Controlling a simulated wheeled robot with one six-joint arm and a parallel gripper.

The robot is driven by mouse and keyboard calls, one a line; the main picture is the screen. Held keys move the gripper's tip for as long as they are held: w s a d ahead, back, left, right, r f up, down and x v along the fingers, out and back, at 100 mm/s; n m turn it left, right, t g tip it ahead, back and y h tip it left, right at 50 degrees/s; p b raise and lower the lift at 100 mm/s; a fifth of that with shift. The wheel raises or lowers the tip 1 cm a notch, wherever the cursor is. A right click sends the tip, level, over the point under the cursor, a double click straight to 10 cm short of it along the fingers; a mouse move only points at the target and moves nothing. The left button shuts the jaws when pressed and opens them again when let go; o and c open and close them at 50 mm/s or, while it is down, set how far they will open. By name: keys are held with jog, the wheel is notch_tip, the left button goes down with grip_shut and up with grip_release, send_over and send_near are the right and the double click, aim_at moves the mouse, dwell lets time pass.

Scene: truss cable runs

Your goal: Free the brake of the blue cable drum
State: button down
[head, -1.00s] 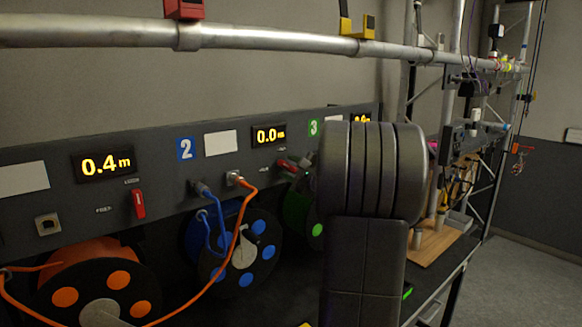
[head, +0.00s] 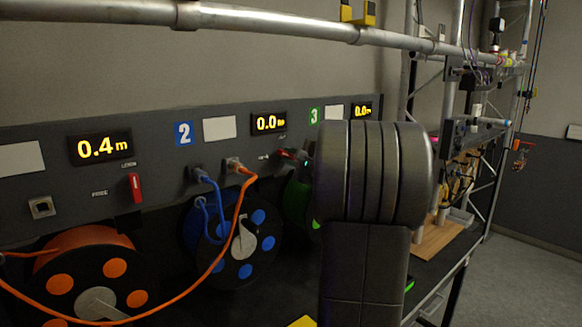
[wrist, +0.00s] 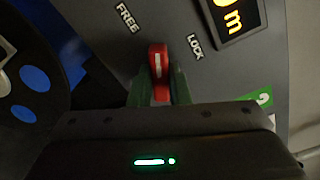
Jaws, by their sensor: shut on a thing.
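The blue cable drum (head: 225,262) sits under the panel's number 2 section in the head view. It has a dark face with blue discs. Its edge shows at the left of the wrist view (wrist: 34,78). Its red brake lever (wrist: 158,62) has a white stripe and stands between the printed FREE on the left and LOCK on the right. My gripper (wrist: 157,92) is shut on the brake lever, with one green finger on each side. In the head view the red lever (head: 289,154) shows just left of my arm, which hides most of my gripper.
An orange drum (head: 95,275) with its own upright red lever (head: 135,187) stands to the left. A blue cable (head: 222,205) and an orange cable (head: 238,215) hang from the panel in front of the blue drum. A metal pipe (head: 250,18) runs above the panel.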

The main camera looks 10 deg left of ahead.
jog(key=n+b, duration=0.1)
jog(key=b, duration=0.1)
jog(key=n+b, duration=0.2)
jog(key=b, duration=0.1)
jog(key=n+b, duration=0.2)
jog(key=shift+f, duration=0.25)
jog(key=shift+r+b, duration=0.1)
jog(key=shift+b, duration=0.25)
jog(key=c, duration=1.4)
grip_release()
jog(key=shift+o, duration=0.2)
jog(key=b+v, duration=0.2)
jog(key=v, duration=1.1)
jog(key=shift+s+d, duration=0.25)
jog(key=shift+s, duration=0.05)
